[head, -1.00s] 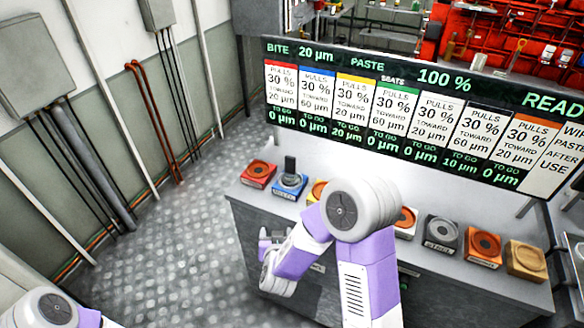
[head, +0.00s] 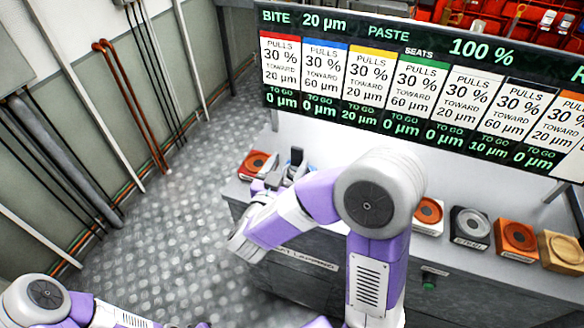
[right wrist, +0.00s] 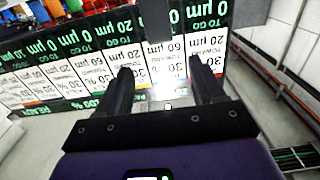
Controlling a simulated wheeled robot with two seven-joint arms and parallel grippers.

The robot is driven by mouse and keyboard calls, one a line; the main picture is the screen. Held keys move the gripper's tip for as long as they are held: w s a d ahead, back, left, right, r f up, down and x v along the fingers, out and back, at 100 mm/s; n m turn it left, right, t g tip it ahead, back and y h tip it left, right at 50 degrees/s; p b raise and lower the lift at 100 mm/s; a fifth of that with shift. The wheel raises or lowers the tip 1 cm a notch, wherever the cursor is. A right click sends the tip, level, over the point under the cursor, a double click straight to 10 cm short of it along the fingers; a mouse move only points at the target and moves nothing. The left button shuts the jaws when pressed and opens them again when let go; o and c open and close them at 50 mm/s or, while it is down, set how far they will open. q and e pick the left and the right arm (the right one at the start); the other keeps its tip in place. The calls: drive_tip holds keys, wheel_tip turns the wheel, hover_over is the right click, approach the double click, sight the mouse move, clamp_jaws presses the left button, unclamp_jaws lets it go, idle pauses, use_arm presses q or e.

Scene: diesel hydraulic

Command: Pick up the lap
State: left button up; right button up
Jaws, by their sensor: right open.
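A dark upright piece (head: 296,157), which looks like the lap, stands at the bench's left end in the head view. The blue holder under it is mostly hidden by my right gripper. My right gripper (head: 274,182) is just in front of it, pointing toward the back of the bench. In the right wrist view the right gripper (right wrist: 160,72) is open, its two dark fingers apart with nothing clearly held. A dark upright shape (right wrist: 155,20) shows beyond the fingers there; I cannot tell if it is the lap. My left gripper is not in view.
A red holder (head: 257,163) sits at the bench's left end. A display board (head: 420,95) hangs behind the bench. Bare floor (head: 180,230) lies left.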

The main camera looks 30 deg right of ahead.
sight(296, 153)
drive_tip(key=w+d+b, duration=0.1)
drive_tip(key=d, duration=0.1)
drive_tip(key=w+d+f+b, duration=0.1)
drive_tip(key=w+d, duration=0.1)
drive_tip(key=w+d+f+b, duration=0.1)
drive_tip(key=w+d, duration=0.1)
drive_tip(key=shift+w+f, duration=0.2)
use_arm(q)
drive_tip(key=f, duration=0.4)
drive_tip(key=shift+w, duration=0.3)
use_arm(e)
clamp_jaws()
